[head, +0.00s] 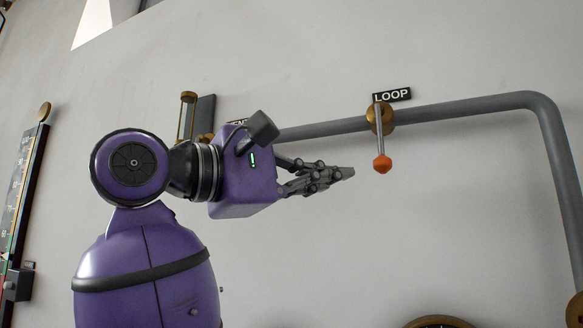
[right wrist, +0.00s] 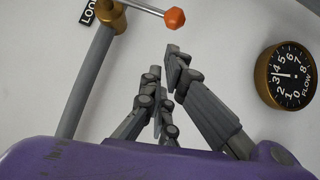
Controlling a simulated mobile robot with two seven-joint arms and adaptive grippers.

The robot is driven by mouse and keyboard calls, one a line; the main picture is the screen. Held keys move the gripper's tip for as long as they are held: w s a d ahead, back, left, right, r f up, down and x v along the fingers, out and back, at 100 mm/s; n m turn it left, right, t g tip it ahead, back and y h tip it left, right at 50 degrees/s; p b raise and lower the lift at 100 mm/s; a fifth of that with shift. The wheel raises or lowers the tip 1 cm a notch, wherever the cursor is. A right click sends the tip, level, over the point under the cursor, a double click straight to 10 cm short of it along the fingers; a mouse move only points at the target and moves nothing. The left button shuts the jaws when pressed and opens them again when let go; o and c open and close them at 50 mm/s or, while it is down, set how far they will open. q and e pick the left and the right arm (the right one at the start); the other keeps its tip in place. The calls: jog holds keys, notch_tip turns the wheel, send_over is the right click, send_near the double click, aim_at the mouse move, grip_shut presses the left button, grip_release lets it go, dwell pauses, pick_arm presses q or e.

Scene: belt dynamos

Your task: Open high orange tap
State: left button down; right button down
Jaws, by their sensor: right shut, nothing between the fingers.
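The orange tap is a lever with an orange knob (head: 382,164) on a grey rod, hanging straight down from a brass valve (head: 380,117) on a grey pipe (head: 455,110), under a LOOP sign (head: 392,96). My right gripper (head: 350,173) is shut and empty, just left of the knob and apart from it. In the right wrist view the fingertips (right wrist: 172,50) are close together, and the orange knob (right wrist: 174,18) shows beyond them near the top edge. My left gripper is not in view.
A flow gauge (right wrist: 290,76) is on the wall at the right of the right wrist view. The pipe bends down at the right.

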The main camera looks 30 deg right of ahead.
aim_at(380, 135)
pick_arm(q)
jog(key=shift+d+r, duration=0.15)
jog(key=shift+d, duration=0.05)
pick_arm(e)
jog(key=shift+s+d+r, duration=0.2)
jog(key=shift+s+d, duration=0.5)
jog(key=shift+d, duration=0.15)
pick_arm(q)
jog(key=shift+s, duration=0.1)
pick_arm(e)
jog(key=shift+f, duration=0.1)
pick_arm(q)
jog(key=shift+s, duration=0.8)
pick_arm(e)
jog(key=shift+s+d+f+n+h, duration=0.15)
jog(key=shift+s+d+n+h, duration=0.15)
jog(key=shift+n, duration=0.2)
